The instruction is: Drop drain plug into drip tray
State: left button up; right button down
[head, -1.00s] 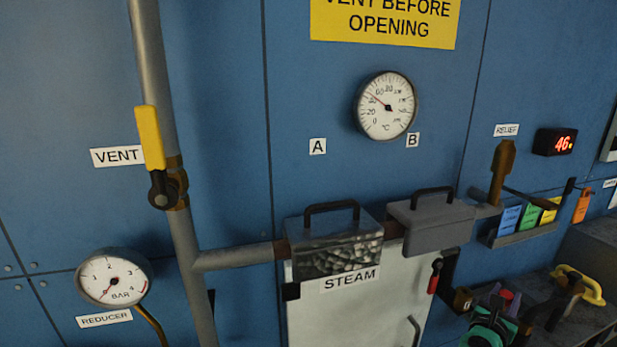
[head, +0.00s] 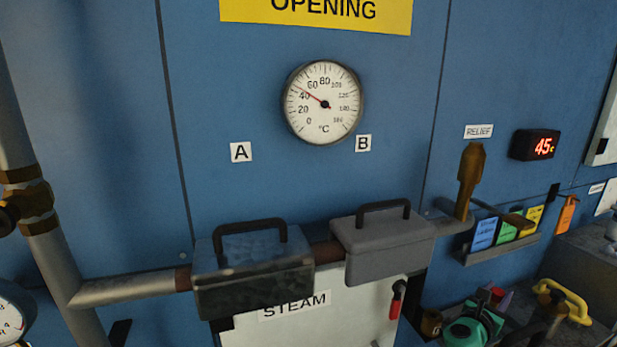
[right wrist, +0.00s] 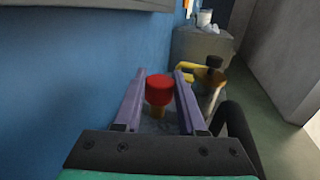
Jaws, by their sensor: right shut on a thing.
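The drain plug has a red round head and a short brass stem, and it stands between the purple fingers in the right wrist view (right wrist: 160,91). My right gripper (right wrist: 159,82) is shut on it. In the head view my right gripper (head: 491,298) shows low at the right, with a teal body and the red head (head: 498,295) between its fingers. I cannot make out a drip tray for certain in either view. My left gripper is not in view.
A brass fitting (head: 431,322) sits left of my right gripper. A yellow handle (head: 563,300) is to its right, by a dark grey bench (head: 585,262). The blue wall panel carries a dial thermometer (head: 323,103), steam pipe covers (head: 254,270) and a brass relief lever (head: 469,180).

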jog(key=shift+w+d+f, duration=0.15)
jog(key=shift+d+f, duration=0.1)
jog(key=shift+f, duration=0.55)
jog(key=shift+w+d+f, duration=0.15)
jog(key=shift+d+f, duration=0.05)
jog(key=shift+r, duration=0.15)
jog(key=shift+c, duration=2)
grip_release()
jog(key=shift+s+a+r, duration=0.15)
jog(key=shift+s+a, duration=0.05)
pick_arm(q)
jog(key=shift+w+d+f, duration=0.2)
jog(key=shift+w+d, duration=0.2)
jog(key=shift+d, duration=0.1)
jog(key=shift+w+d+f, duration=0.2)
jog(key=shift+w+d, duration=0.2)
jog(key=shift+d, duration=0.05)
pick_arm(e)
jog(key=shift+w+d, duration=0.1)
